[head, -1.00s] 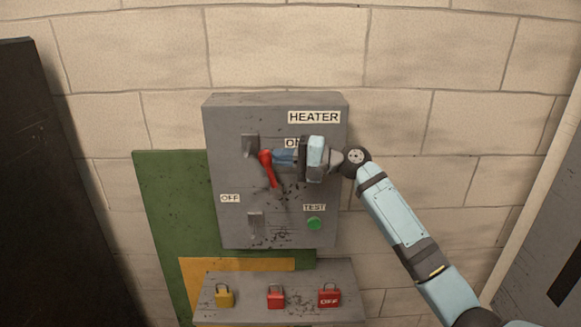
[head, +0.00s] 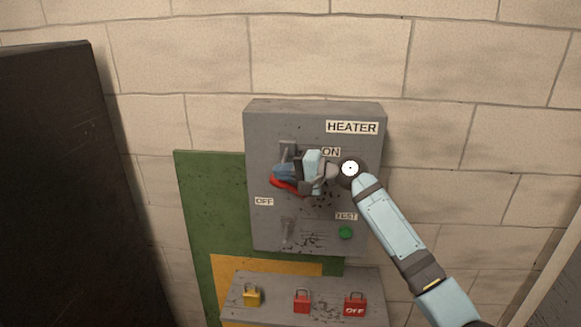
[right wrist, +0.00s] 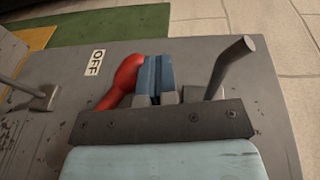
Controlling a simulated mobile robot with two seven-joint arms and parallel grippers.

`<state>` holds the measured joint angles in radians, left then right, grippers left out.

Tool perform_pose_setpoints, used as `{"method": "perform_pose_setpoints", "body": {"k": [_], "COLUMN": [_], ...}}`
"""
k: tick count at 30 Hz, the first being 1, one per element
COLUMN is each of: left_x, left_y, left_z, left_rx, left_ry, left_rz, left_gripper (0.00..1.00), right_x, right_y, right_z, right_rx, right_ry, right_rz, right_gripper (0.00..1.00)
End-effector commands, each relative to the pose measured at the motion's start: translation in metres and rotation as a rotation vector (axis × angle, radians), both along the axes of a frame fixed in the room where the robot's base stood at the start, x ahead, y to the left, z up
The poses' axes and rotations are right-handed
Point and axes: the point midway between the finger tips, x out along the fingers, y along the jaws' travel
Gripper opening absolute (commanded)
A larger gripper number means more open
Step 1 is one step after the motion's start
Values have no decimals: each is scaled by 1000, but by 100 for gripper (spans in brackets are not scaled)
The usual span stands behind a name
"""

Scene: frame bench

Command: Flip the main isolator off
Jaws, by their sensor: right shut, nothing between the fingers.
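The grey HEATER isolator box (head: 262,140) is on the brick wall. Its red handle (head: 288,186) is partly hidden by my right gripper (head: 284,173). The visible part of the handle slants down to the right, between the ON label (head: 331,152) and the OFF label (head: 264,201). In the right wrist view, my blue fingertips (right wrist: 155,74) are shut and empty, right beside the red handle (right wrist: 122,82); I cannot tell whether they touch. The OFF label (right wrist: 95,62) lies beyond the handle there. My left gripper is out of view.
A green TEST button (head: 345,232) is low on the box. Grey brackets stick out of the box face, one (right wrist: 230,66) close to my fingers. Below, a shelf (head: 275,312) holds a yellow padlock (head: 252,297) and two red ones (head: 302,302). A dark cabinet (head: 70,160) stands left.

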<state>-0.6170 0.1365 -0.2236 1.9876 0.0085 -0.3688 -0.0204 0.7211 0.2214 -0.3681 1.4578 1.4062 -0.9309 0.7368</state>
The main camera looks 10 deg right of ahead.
Motion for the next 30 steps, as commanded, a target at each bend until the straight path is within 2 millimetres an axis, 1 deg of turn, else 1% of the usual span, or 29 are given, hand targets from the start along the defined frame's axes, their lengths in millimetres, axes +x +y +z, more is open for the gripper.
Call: {"method": "perform_pose_setpoints", "body": {"k": [7,18,26,30], "left_x": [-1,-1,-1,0], "left_y": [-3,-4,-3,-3], "left_z": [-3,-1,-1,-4], "left_rx": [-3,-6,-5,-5], "left_ry": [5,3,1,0], "left_rz": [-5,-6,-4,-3], "left_gripper": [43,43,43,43], "right_x": [2,2,2,-1], "right_y": [7,8,8,0], "right_z": [-7,-8,-8,-9], "right_rx": [1,1,1,0], "right_ry": [1,0,0,0], "right_rz": [1,0,0,-1], "right_gripper": [0,0,0,0]}}
